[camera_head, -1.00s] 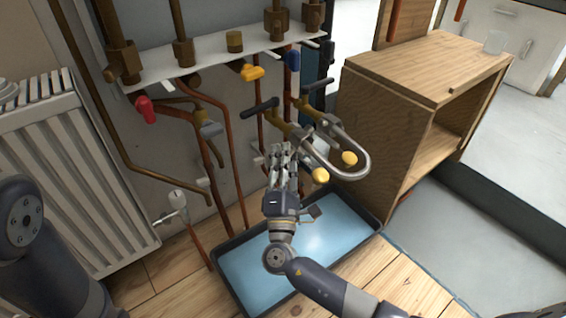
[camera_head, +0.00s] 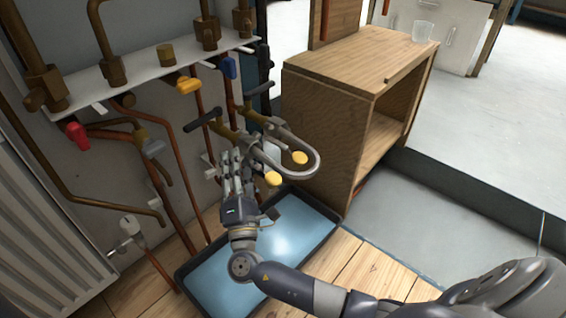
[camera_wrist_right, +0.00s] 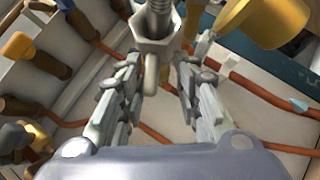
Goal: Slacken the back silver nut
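The bent silver hose (camera_head: 312,160) loops out from the pipework, with its two ends at brass valves with black handles. My right gripper (camera_head: 232,160) points up below the nearer hose end, beside the loop. In the right wrist view, a silver hex nut (camera_wrist_right: 157,46) with a threaded hose above it sits between the tips of my right gripper (camera_wrist_right: 158,72). The fingers are apart, with a visible gap; I cannot tell whether either touches the nut. Whether this is the back nut is unclear, as the fingers partly hide the hose ends in the head view. My left gripper is out of view.
Yellow knobs (camera_head: 300,157) hang close to the hose and gripper. A black-rimmed blue tray (camera_head: 325,213) lies below. A wooden cabinet (camera_head: 310,110) stands to the right, a radiator (camera_head: 40,225) at left. Copper pipes (camera_head: 203,100) and a red valve handle (camera_head: 77,136) are on the wall.

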